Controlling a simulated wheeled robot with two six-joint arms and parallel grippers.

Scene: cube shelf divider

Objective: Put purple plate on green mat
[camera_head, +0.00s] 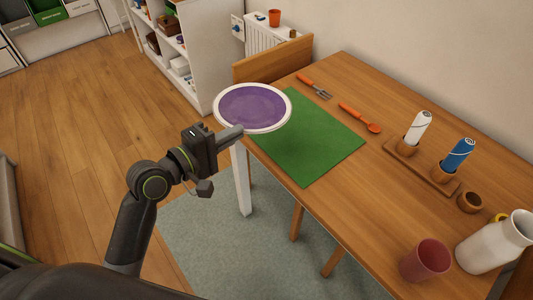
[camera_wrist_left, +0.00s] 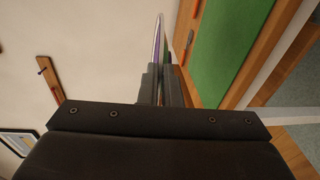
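The purple plate (camera_head: 252,106) with a white rim is at the table's left end in the head view, overlapping the green mat's (camera_head: 310,146) far left part. My left gripper (camera_head: 238,131) is shut on the plate's near rim. In the left wrist view the plate (camera_wrist_left: 159,40) shows edge-on between the fingers (camera_wrist_left: 161,84), and the green mat (camera_wrist_left: 228,45) lies to its right, with the plate seemingly held above it. My right gripper is not in view.
An orange-handled fork (camera_head: 314,87) and orange spoon (camera_head: 360,118) lie beyond the mat. A wooden holder (camera_head: 408,160) carries a white and a blue rolled item. A chair back (camera_head: 272,60) rises behind the plate.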

